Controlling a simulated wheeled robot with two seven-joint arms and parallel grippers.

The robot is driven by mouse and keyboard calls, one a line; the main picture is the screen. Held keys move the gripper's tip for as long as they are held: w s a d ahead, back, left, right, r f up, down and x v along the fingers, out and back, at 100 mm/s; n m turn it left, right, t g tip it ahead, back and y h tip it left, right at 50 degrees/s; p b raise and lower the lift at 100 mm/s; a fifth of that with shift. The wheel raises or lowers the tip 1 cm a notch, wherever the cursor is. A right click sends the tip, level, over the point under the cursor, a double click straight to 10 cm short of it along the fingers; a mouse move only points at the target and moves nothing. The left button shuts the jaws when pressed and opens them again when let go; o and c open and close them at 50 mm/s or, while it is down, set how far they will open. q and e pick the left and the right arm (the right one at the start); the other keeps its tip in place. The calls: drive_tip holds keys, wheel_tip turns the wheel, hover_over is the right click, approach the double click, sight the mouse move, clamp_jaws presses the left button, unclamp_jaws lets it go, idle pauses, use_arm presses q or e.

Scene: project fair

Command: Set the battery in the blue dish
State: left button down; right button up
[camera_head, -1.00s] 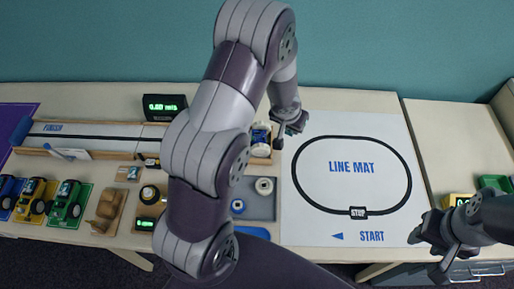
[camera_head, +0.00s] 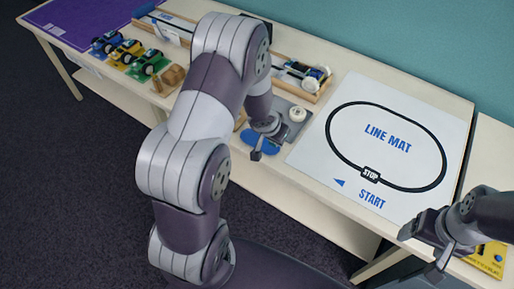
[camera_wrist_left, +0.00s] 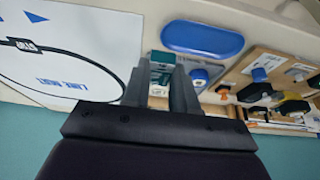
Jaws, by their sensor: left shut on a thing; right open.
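The blue dish (camera_head: 247,137) lies near the table's front edge, left of the line mat, and is partly covered by my left gripper in the head view. It shows whole and empty in the left wrist view (camera_wrist_left: 202,38). My left gripper (camera_head: 257,153) is over or just in front of the dish. In the left wrist view its fingers (camera_wrist_left: 168,75) are shut on a teal and white block, seemingly the battery (camera_wrist_left: 162,68); the dish is beside it, apart in the picture. The battery is hidden in the head view. My right gripper (camera_head: 418,254) is open and empty at the lower right.
A grey tray (camera_head: 299,127) with a white round part (camera_head: 297,114) is behind the dish. The line mat (camera_head: 390,180) lies flat to the right. Toy cars (camera_head: 131,51) stand at the back left. A yellow card (camera_head: 490,258) is near my right gripper.

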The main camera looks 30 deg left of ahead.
use_arm(q)
drive_tip(key=w+a+f, duration=0.1)
drive_tip(key=a, duration=0.1)
drive_tip(key=a+f, duration=0.1)
drive_tip(key=a, duration=0.1)
drive_tip(key=w+a+f, duration=0.1)
drive_tip(key=a+f, duration=0.1)
drive_tip(key=shift+w+a+p, duration=0.2)
drive_tip(key=shift+w+p, duration=0.1)
drive_tip(key=shift+p, duration=0.05)
drive_tip(key=shift+a+f, duration=0.1)
drive_tip(key=shift+a, duration=0.1)
drive_tip(key=f+b, duration=0.1)
drive_tip(key=f, duration=0.1)
drive_tip(key=f+b, duration=0.1)
drive_tip(key=f, duration=0.1)
drive_tip(key=shift+w+a+f, duration=0.15)
drive_tip(key=shift+a+f, duration=0.05)
drive_tip(key=shift+r, duration=0.1)
drive_tip(key=shift+d, duration=0.1)
drive_tip(key=c, duration=0.9)
unclamp_jaws()
